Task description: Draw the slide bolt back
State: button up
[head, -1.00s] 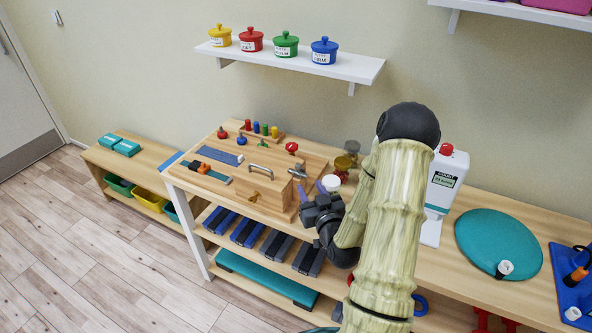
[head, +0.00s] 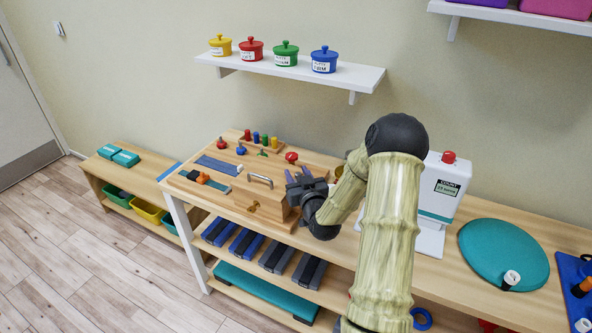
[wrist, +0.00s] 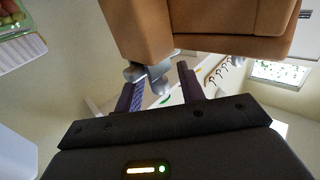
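My gripper (head: 297,175) is at the right end of the wooden activity board (head: 225,203). In the wrist view its two dark fingers (wrist: 158,80) stand apart, so it is open. The grey metal slide bolt (wrist: 157,84) is at the edge of the wooden block (wrist: 190,28). Its end shows between the fingers, closer to the left finger. I cannot tell whether a finger touches it. In the head view the bolt is hidden behind my gripper.
The board also carries a metal handle (head: 261,181), a brass key-like piece (head: 253,207), an orange slider (head: 202,178) and a red knob (head: 291,157). A white dispenser-like device (head: 440,195) stands to the right. A shelf (head: 290,70) with lidded pots is above.

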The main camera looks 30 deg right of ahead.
jog(key=shift+w+d, duration=0.1)
jog(key=shift+w, duration=0.75)
grip_shut()
jog(key=shift+s+d+b, duration=0.6)
jog(key=shift+s+d, duration=0.45)
jog(key=shift+s, duration=0.25)
grip_release()
jog(key=shift+s, duration=0.1)
jog(key=shift+a, duration=0.1)
